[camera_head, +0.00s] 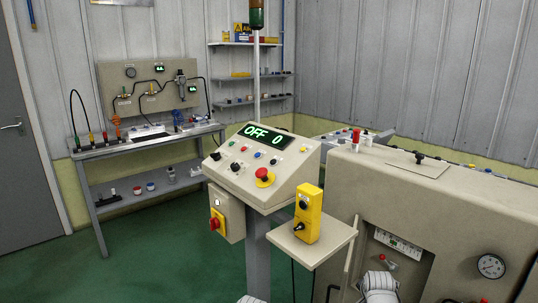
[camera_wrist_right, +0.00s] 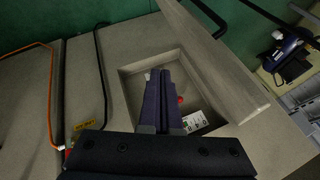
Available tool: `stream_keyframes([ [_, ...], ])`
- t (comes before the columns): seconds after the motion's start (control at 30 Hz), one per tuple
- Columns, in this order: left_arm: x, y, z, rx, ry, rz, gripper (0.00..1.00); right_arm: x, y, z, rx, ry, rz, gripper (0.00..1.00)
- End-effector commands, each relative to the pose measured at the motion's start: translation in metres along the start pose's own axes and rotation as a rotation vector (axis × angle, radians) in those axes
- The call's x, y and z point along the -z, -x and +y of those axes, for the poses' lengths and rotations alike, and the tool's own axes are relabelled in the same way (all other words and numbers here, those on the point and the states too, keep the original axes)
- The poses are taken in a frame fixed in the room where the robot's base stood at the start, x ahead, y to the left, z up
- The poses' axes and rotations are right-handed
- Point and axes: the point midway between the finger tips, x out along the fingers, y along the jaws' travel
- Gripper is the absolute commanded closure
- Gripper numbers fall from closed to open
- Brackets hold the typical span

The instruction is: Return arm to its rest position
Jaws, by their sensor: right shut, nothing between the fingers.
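My right gripper (camera_wrist_right: 158,75) shows in the right wrist view, with its two dark fingers together and nothing between them. Its fingers are in front of a square recess (camera_wrist_right: 137,73) in a beige machine panel; a red part and a white label show inside the recess beside the fingers. I cannot tell how far the fingertips are from the recess. In the head view, a white rounded part of my arm shows at the bottom, in front of the beige machine (camera_head: 450,215). My left gripper is not in view.
A control console (camera_head: 262,165) reads "OFF 0". It has a red emergency button (camera_head: 263,174) and a side shelf (camera_head: 325,243) holding a yellow control box (camera_head: 308,213). The machine front has a gauge (camera_head: 491,266). A workbench (camera_head: 150,147) stands behind at left. Green floor is open at left.

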Motion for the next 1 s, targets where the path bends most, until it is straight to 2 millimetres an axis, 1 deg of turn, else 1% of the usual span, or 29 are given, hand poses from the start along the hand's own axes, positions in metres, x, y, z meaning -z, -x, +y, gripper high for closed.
stream_keyframes([
  [0.03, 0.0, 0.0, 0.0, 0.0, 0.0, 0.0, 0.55, -0.018, 0.003, -0.002, -0.011, 0.062, -0.027, 1.0],
  [0.07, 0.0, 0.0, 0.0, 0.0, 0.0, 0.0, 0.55, -0.028, 0.005, -0.003, -0.019, 0.101, -0.042, 1.0],
  [0.1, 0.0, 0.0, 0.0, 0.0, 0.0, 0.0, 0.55, -0.042, 0.007, -0.004, -0.031, 0.16, -0.067, 1.0],
  [0.17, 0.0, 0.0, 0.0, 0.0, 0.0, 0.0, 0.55, -0.065, 0.012, -0.005, -0.049, 0.255, -0.105, 1.0],
  [0.27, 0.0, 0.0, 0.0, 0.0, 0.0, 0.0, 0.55, -0.11, 0.024, -0.004, -0.082, 0.451, -0.187, 1.0],
  [0.3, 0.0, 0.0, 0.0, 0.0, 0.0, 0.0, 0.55, -0.13, 0.03, -0.002, -0.095, 0.543, -0.225, 1.0],
  [0.37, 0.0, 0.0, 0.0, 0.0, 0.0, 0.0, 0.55, -0.16, 0.041, 0.003, -0.113, 0.687, -0.285, 1.0],
  [0.4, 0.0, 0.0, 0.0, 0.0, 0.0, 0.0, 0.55, -0.178, 0.049, 0.007, -0.125, 0.78, -0.324, 1.0],
  [0.5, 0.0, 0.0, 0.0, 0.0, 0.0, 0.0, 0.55, -0.216, 0.067, 0.018, -0.146, 0.989, -0.414, 1.0],
  [0.6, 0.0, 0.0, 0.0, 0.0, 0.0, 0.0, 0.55, -0.245, 0.084, 0.03, -0.159, 1.17, -0.493, 1.0],
  [0.77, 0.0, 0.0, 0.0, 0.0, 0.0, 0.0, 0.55, -0.282, 0.111, 0.05, -0.172, 1.427, -0.611, 1.0],
  [0.8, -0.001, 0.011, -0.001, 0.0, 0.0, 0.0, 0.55, -0.279, 0.121, 0.047, -0.175, 1.447, -0.623, 1.0],
  [0.83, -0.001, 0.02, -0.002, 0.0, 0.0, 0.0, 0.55, -0.274, 0.128, 0.042, -0.175, 1.439, -0.619, 1.0],
  [0.97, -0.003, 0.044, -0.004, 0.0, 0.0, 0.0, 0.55, -0.264, 0.147, 0.032, -0.174, 1.433, -0.617, 1.0],
  [1.0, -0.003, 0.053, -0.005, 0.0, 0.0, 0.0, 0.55, -0.261, 0.154, 0.028, -0.174, 1.433, -0.616, 1.0],
])
